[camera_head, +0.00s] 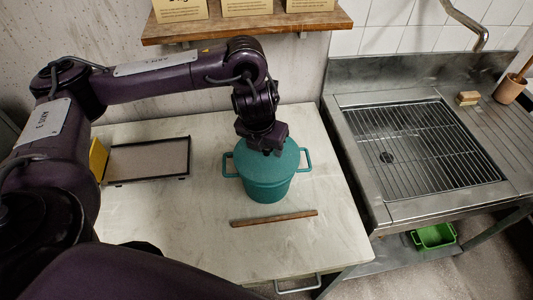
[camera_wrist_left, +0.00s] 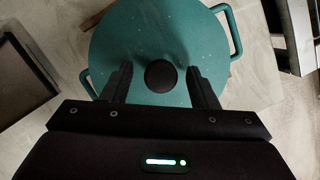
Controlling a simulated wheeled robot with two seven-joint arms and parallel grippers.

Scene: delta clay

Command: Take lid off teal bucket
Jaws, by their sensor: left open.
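The teal bucket (camera_head: 267,184) stands upright on the pale table, with a loop handle on each side. Its round teal lid (camera_head: 249,164) is on top; it fills much of the left wrist view (camera_wrist_left: 160,30). A dark round knob (camera_wrist_left: 161,76) sits at the middle of the lid. My left gripper (camera_head: 268,148) is above the lid, pointing down. In the left wrist view its two fingers (camera_wrist_left: 160,88) are apart, one on each side of the knob, with gaps showing. The knob is hidden behind the gripper in the head view. My right gripper is not in view.
A wooden stick (camera_head: 274,218) lies in front of the bucket. A dark-framed tray (camera_head: 148,160) and a yellow block (camera_head: 98,158) are to the left. A wall shelf (camera_head: 246,24) is behind. A metal sink with a rack (camera_head: 420,150) stands right.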

